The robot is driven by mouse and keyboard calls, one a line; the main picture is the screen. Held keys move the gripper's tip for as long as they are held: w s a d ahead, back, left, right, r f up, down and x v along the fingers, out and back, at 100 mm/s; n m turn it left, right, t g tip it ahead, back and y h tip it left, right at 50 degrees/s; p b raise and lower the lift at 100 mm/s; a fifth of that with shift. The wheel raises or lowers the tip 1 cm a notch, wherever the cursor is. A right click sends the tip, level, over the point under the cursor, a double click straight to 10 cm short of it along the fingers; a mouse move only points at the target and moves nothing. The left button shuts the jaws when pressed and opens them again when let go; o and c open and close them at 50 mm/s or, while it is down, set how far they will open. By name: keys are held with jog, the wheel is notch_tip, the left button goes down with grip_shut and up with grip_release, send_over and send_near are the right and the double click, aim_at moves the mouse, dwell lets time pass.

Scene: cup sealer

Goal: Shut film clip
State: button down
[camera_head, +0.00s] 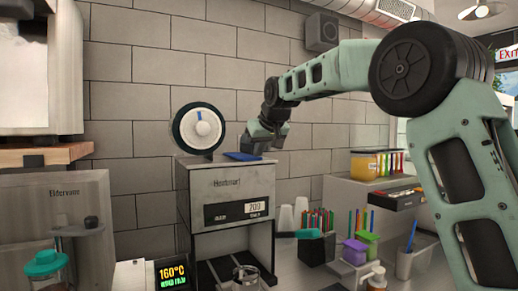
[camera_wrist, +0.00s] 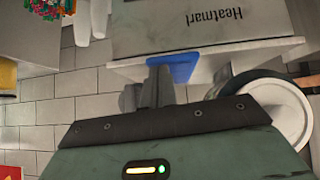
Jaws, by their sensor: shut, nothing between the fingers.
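The cup sealer (camera_head: 229,188) is a grey box with a lit number panel on its front. A flat blue tab (camera_head: 243,157), which looks like the film clip, lies at its top edge. The tab also shows in the wrist view (camera_wrist: 181,66), partly behind my fingers. I cannot tell whether it is open or shut. A white film roll with a dark rim (camera_head: 199,129) stands at the sealer's upper left. My gripper (camera_head: 265,149) is shut and empty, close above and beside the blue tab. In the wrist view its fingertips (camera_wrist: 155,82) overlap the tab; contact is unclear.
A clear-walled machine (camera_head: 55,225) stands at left. The tiled wall is close behind.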

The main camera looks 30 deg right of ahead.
dwell(0.4)
jog(key=w+r+v, duration=0.2)
jog(key=v, duration=1.1)
jog(key=shift+d+p, duration=0.35)
jog(key=s+a+f+n+g+y+b, duration=0.1)
jog(key=s+a+f+g, duration=0.1)
jog(key=s+a+f, duration=0.45)
jog(key=s+a+f+n+g+y, duration=0.15)
jog(key=s+a+f, duration=0.25)
jog(key=a+f, duration=0.55)
jog(key=s+a+f+n+g+b, duration=0.1)
jog(key=s+a+f+n+g, duration=0.1)
jog(key=s+a+f, duration=0.6)
jog(key=s+d+f+n+g+h, duration=0.1)
jog(key=s+d+f+n+g, duration=0.1)
jog(key=s+f, duration=1.6)
jog(key=s+n+g+b, duration=0.1)
jog(key=s, duration=0.1)
jog(key=shift+s+f, duration=0.35)
jog(key=shift+f, duration=0.05)
